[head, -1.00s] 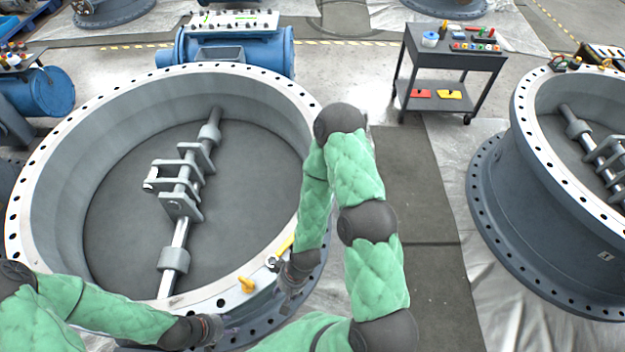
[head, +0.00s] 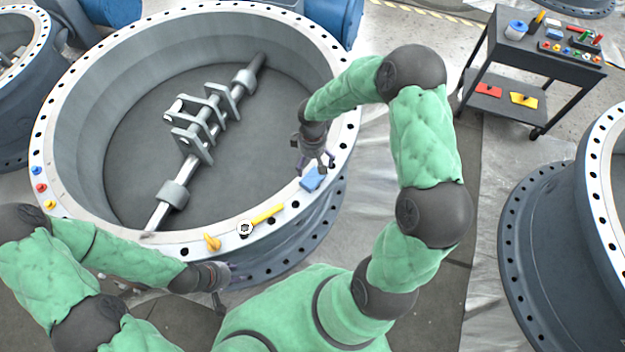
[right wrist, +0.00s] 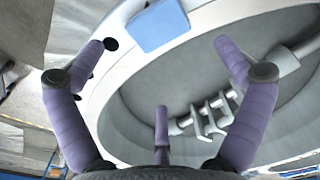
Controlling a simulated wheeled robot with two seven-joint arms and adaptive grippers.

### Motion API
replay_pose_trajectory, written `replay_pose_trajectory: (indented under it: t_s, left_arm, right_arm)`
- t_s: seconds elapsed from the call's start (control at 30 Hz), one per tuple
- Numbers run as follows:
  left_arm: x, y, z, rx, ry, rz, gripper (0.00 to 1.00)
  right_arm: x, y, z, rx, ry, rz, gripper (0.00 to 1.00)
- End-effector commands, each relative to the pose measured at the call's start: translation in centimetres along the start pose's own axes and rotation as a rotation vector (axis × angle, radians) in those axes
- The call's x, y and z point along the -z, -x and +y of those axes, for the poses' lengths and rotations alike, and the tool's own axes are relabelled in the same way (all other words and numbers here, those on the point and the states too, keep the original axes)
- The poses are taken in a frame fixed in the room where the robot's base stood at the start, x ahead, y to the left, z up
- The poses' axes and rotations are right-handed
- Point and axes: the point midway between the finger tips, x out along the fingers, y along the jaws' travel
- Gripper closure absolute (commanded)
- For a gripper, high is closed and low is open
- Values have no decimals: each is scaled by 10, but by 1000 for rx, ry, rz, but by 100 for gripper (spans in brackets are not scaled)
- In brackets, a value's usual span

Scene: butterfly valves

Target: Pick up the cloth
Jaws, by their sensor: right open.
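The blue cloth (head: 313,179) lies folded on the pale flange rim of the large valve (head: 100,225), on its right side. It also shows in the right wrist view (right wrist: 158,25), at the top between two purple fingers. My right gripper (head: 318,163) is just above the cloth and points down. In the right wrist view the right gripper (right wrist: 158,62) has its fingers spread, with nothing between them. My left gripper (head: 219,299) is low beside the front of the valve; its fingers are too small and dark to read.
A yellow-handled tool (head: 262,217) and an orange-yellow piece (head: 212,243) are on the rim, left of the cloth. Red, blue and yellow small items sit on the rim's left. A shaft with brackets (head: 200,125) crosses the valve's inside. A dark cart (head: 545,60) stands at upper right.

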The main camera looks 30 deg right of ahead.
Motion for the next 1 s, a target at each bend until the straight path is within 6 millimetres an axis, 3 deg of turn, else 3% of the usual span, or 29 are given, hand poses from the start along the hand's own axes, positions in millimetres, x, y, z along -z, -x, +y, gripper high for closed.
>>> replay_pose_trajectory:
  t_s: [0.17,0.4,0.67,1.0]
  left_arm:
    - [0,-5,-2,0,0,0,60]
    - [0,-15,-5,0,0,-1,60]
    - [0,-20,-7,0,-1,-1,60]
    - [1,-36,-12,0,0,-1,60]
  right_arm:
    - [-1,-13,4,-8,3,-7,0]
    - [-1,-48,4,-7,2,-6,0]
    - [-1,-65,3,-7,2,-5,0]
    - [-1,-106,2,-6,2,-4,0]
